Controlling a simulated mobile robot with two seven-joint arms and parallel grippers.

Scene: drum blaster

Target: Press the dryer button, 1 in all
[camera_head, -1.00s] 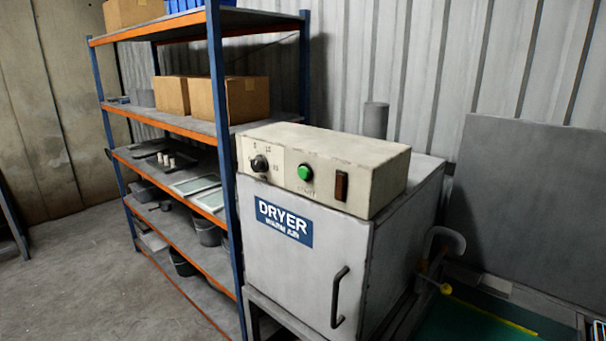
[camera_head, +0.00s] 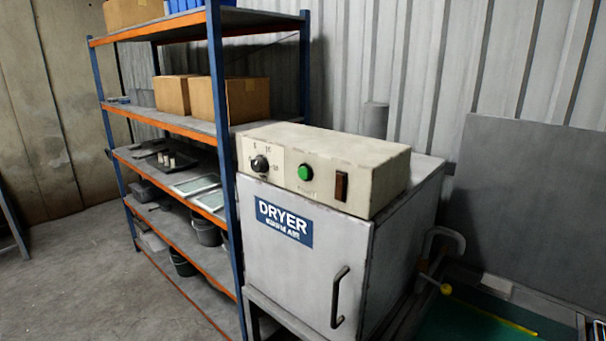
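The dryer (camera_head: 300,270) is a grey metal cabinet with a blue "DRYER" label and a black door handle. A cream control box (camera_head: 375,180) sits on top of it. The round green dryer button (camera_head: 305,173) is on the front of this box, between a black dial (camera_head: 260,164) on the left and a brown rocker switch (camera_head: 341,186) on the right. Nothing covers the button. Neither of my grippers shows in the head view.
A blue and orange shelf rack (camera_head: 170,122) with cardboard boxes (camera_head: 228,98) and trays stands close to the dryer's left side. A grey panel (camera_head: 530,200) leans at the right. The concrete floor (camera_head: 90,285) at the left is clear.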

